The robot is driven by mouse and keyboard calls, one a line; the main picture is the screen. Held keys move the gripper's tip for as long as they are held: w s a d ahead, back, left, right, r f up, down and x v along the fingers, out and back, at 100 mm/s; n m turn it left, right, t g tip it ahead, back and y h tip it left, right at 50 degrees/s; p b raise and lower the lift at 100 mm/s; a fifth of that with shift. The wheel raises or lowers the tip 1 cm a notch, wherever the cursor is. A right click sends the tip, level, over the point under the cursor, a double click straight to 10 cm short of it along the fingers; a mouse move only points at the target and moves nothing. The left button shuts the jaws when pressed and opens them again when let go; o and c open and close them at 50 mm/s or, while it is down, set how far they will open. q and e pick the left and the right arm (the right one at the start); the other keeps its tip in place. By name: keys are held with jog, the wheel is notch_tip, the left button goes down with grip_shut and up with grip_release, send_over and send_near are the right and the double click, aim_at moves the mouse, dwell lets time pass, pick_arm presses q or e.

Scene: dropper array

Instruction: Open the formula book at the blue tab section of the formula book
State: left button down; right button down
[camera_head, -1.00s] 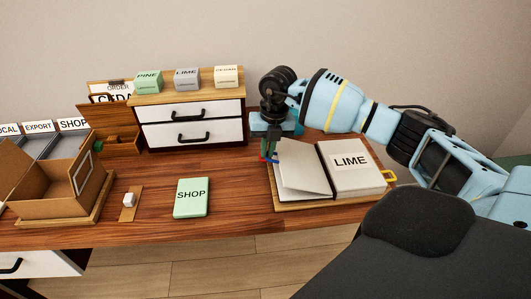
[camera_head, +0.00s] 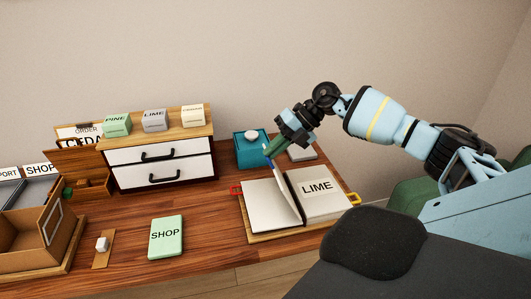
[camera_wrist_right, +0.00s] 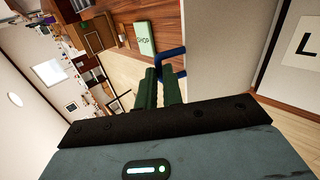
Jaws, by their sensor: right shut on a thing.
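The formula book (camera_head: 268,207) lies open on a wooden board. A blank page is on its left half and a page labelled LIME (camera_head: 319,190) on its right half. Between them one leaf (camera_head: 284,187) stands up, tilted to the left. My right gripper (camera_head: 272,149) is shut on the blue tab (camera_head: 266,150) at this leaf's upper edge; in the right wrist view the blue tab (camera_wrist_right: 173,51) is at the fingertips. A red tab (camera_head: 235,189) sticks out at the book's left edge, a yellow tab (camera_head: 354,199) at its right edge. My left gripper is not in view.
A green SHOP book (camera_head: 165,237) lies left of the formula book. A teal box (camera_head: 250,153) stands behind it, beside a two-drawer cabinet (camera_head: 160,165). A cardboard box (camera_head: 40,236) is at far left. Bare table lies between the SHOP book and the formula book.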

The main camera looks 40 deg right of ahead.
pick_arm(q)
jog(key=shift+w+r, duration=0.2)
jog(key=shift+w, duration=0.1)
pick_arm(e)
jog(key=shift+s+d, duration=0.3)
jog(key=shift+d, duration=0.1)
jog(key=shift+f, duration=0.1)
